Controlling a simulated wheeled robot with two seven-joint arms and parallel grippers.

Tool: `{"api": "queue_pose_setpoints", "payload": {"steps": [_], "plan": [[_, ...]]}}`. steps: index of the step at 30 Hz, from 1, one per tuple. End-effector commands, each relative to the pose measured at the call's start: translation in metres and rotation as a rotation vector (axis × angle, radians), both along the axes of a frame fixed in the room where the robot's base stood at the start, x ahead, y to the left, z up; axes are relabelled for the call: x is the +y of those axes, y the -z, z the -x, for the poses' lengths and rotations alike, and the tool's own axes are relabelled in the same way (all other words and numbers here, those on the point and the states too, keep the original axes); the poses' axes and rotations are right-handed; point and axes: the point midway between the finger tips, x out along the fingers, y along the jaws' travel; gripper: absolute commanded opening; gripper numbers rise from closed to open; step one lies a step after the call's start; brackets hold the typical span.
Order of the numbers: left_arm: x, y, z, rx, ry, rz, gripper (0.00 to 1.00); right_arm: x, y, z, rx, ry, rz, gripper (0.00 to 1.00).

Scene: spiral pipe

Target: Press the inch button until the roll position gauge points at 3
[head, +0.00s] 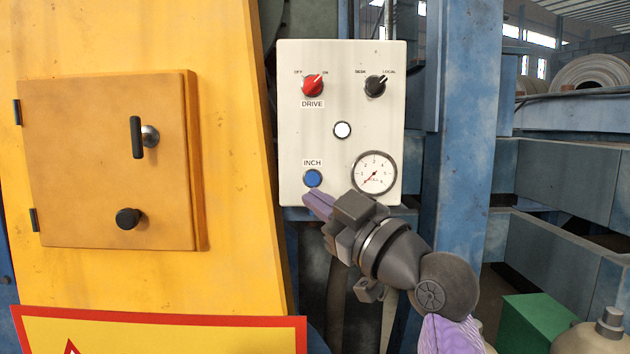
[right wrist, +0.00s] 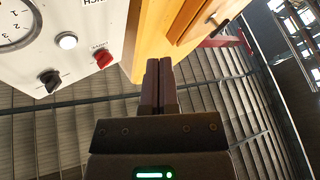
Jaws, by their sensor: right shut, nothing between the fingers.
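The blue inch button (head: 313,178) is at the lower left of a pale control panel (head: 340,125), under its INCH label. The roll position gauge (head: 374,173) is to its right, with a thin red needle that seems to point down and left, near the low end of the scale. My right gripper (head: 307,197) is shut and empty, its tips just below the button in the head view; whether they touch the panel I cannot tell. In the right wrist view the shut fingers (right wrist: 159,68) point up beside the panel (right wrist: 110,20); the button is not visible there. My left gripper is not in view.
The red drive switch (head: 312,85) points toward ON; the black selector (head: 376,86) points toward LOCAL. A white lamp or button (head: 342,130) sits between. A yellow cabinet (head: 110,160) with handles stands left. Blue steel posts (head: 460,150) stand right.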

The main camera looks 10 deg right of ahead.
Motion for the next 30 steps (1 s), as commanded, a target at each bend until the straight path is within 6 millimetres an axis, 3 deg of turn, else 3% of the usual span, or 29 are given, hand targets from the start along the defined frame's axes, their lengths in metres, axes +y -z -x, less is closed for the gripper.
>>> {"api": "queue_pose_setpoints", "payload": {"steps": [5, 21, 30], "plan": [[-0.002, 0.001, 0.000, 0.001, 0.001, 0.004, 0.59, -0.001, 0.000, -0.006, 0.000, 0.000, 0.000, 0.00], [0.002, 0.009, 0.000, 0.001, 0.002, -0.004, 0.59, -0.014, 0.001, -0.077, -0.001, -0.001, 0.003, 0.00], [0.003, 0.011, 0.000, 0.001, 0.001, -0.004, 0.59, -0.017, 0.000, -0.087, -0.002, 0.003, 0.001, 0.00]]}}
